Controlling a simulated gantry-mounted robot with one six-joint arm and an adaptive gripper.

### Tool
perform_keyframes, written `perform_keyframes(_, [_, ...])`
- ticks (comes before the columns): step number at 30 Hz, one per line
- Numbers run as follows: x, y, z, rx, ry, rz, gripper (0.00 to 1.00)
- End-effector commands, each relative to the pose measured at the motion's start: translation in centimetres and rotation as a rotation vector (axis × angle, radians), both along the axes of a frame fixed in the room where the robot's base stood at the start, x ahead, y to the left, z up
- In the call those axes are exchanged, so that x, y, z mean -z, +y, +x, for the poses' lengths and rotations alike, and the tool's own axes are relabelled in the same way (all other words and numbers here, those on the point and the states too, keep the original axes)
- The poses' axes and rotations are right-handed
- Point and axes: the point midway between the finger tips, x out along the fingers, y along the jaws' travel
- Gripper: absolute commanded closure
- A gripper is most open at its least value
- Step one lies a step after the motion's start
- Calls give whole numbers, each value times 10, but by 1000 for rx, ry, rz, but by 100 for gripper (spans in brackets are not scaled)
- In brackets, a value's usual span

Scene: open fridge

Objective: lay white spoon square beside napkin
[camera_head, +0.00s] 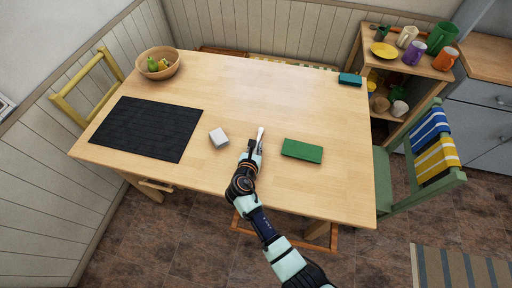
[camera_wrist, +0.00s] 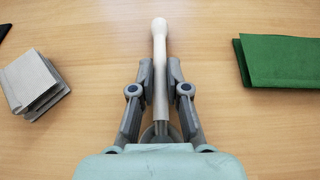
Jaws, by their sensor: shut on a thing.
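The white spoon (camera_wrist: 160,60) is between the fingers of my gripper (camera_wrist: 157,75), which is shut on it. The spoon points away from my wrist, its far end beyond the fingertips. In the head view the spoon (camera_head: 261,134) shows just past my gripper (camera_head: 254,148), over the front middle of the table. I cannot tell whether it touches the tabletop. The green folded napkin (camera_head: 302,150) lies to the right of my gripper, apart from the spoon. Its near-left part shows at the right of the wrist view (camera_wrist: 280,62).
A small grey-white block-like stack (camera_head: 219,137) lies left of my gripper. A black mat (camera_head: 147,128) covers the table's left, a fruit bowl (camera_head: 158,68) stands at the back left, and a teal item (camera_head: 350,79) lies at the back right. The table right of the napkin is clear.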

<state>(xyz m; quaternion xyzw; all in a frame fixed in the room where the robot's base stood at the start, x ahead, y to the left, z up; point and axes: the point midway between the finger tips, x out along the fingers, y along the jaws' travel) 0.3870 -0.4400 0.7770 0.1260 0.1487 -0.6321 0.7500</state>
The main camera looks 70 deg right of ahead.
Motion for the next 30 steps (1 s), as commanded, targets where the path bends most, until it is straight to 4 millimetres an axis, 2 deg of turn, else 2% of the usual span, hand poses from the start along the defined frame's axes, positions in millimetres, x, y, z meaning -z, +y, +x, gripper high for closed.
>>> perform_keyframes(3, [4, 0, 0, 1, 1, 1, 100])
perform_keyframes(4, [3, 0, 0, 1, 1, 0, 80])
perform_keyframes(8, [3, 0, 0, 1, 1, 0, 60])
perform_keyframes(18, [-3, 0, 0, 0, -1, 0, 60])
perform_keyframes(23, [-17, 28, -4, -4, 2, 0, 60])
perform_keyframes(30, [-39, 83, -14, -4, 1, 0, 60])
